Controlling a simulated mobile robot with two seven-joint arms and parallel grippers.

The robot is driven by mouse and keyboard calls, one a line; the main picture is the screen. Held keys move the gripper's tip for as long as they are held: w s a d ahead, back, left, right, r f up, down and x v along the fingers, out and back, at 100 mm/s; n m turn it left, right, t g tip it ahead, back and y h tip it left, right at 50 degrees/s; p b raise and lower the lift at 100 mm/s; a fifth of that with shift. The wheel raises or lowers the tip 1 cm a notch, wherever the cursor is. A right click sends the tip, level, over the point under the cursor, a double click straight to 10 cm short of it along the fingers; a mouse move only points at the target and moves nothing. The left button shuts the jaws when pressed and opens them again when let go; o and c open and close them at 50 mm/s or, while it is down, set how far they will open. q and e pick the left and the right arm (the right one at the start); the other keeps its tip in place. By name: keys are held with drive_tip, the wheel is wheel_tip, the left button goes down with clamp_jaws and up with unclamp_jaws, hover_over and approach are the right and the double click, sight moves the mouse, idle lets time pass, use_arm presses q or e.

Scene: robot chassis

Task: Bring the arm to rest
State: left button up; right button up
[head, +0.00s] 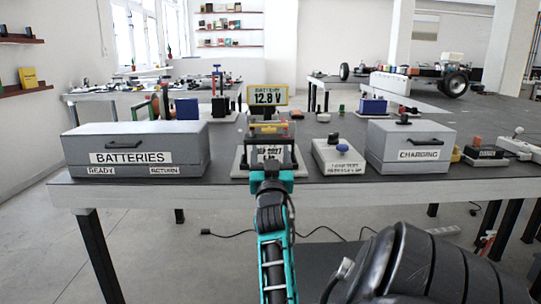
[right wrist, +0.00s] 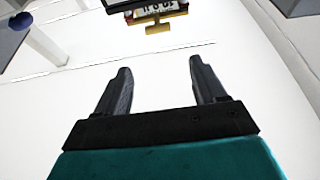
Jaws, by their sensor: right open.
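My right arm (head: 271,230) comes up from the bottom middle of the head view, teal and black. Its gripper (head: 270,148) is in front of the yellow battery tester (head: 267,96), whose display reads 12.8 V. In the right wrist view my right gripper (right wrist: 160,85) has its two dark fingers wide apart with nothing between them. The lower edge of the tester and a small yellow part (right wrist: 158,28) show above the fingers there. A labelled plate (head: 244,163) behind the gripper is partly hidden by it. My left gripper is not in view.
A grey BATTERIES box (head: 190,143) stands on the table (head: 335,187) at left, a grey CHARGING box (head: 412,138) at right. A white device (head: 337,157) with a dark knob stands just right of my gripper. Other tables stand behind.

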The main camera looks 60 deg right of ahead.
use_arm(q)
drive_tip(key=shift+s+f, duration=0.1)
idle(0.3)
